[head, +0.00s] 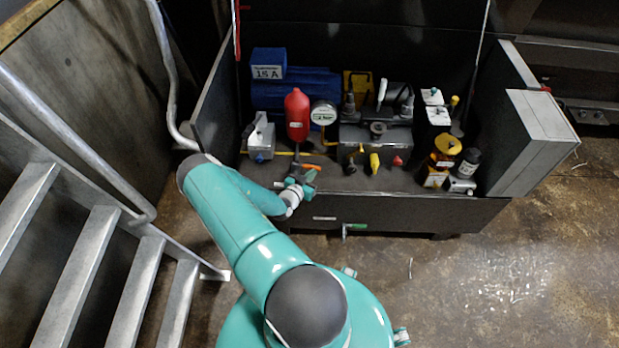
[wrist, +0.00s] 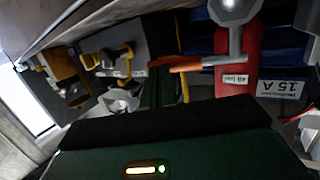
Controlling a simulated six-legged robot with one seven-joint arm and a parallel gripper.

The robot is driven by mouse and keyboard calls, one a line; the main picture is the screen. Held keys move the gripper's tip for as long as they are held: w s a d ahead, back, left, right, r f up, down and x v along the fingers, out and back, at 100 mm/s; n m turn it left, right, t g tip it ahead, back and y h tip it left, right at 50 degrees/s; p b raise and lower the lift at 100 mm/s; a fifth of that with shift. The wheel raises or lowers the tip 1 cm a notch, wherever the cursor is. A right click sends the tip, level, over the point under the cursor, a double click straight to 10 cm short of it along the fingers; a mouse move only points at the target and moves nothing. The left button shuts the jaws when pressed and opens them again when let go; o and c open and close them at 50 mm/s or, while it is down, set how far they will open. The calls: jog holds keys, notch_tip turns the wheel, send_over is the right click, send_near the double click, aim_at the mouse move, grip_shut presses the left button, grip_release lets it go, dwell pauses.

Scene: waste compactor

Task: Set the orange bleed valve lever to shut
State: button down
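My gripper (head: 303,182) is right in front of the lever in the head view. In the wrist view a dark green finger (wrist: 163,88) reaches up to the lever's outer end. Whether it touches the lever, and how wide the fingers are apart, I cannot tell.
A pressure gauge (head: 323,113) and a grey valve block (head: 375,140) with yellow and red knobs stand to the right. A small grey box (head: 260,141) is to the left. Metal stairs (head: 90,250) and a handrail flank the left side. Open floor (head: 480,270) lies at right.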

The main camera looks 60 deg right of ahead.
jog(key=shift+x, duration=1.05)
jog(key=shift+s+d+r, duration=0.15)
jog(key=shift+s+r, duration=0.05)
jog(key=shift+r, duration=0.05)
